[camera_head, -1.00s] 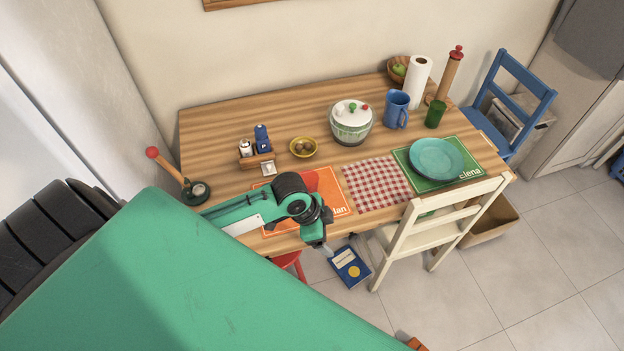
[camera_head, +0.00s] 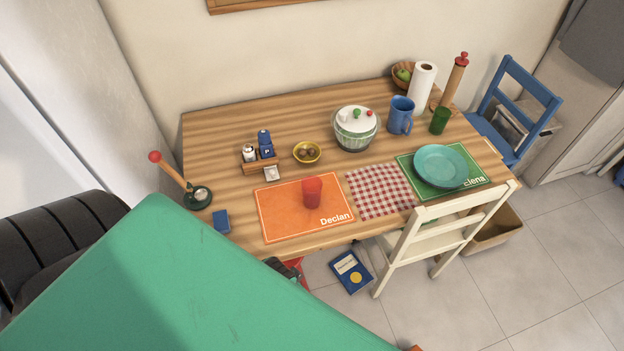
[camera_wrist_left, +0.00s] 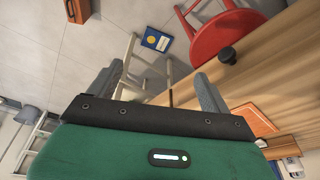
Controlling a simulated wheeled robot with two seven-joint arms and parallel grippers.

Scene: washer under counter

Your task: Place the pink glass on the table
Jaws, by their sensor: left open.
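A reddish-pink glass (camera_head: 312,192) stands upright on the orange placemat (camera_head: 275,221) marked "Declan", on the wooden table (camera_head: 222,124). Nothing touches it. My left gripper (camera_wrist_left: 160,90) is open and empty in the left wrist view, its two fingers wide apart below table height near the table's edge. In the head view only a dark bit of the left arm shows at the front table edge; its gripper is hidden there. My right gripper is not in view.
A white chair (camera_head: 433,235) and a red stool (camera_wrist_left: 225,28) stand at the table's front. A blue book (camera_head: 351,271) lies on the floor. A green placemat holds a teal plate (camera_head: 440,166).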

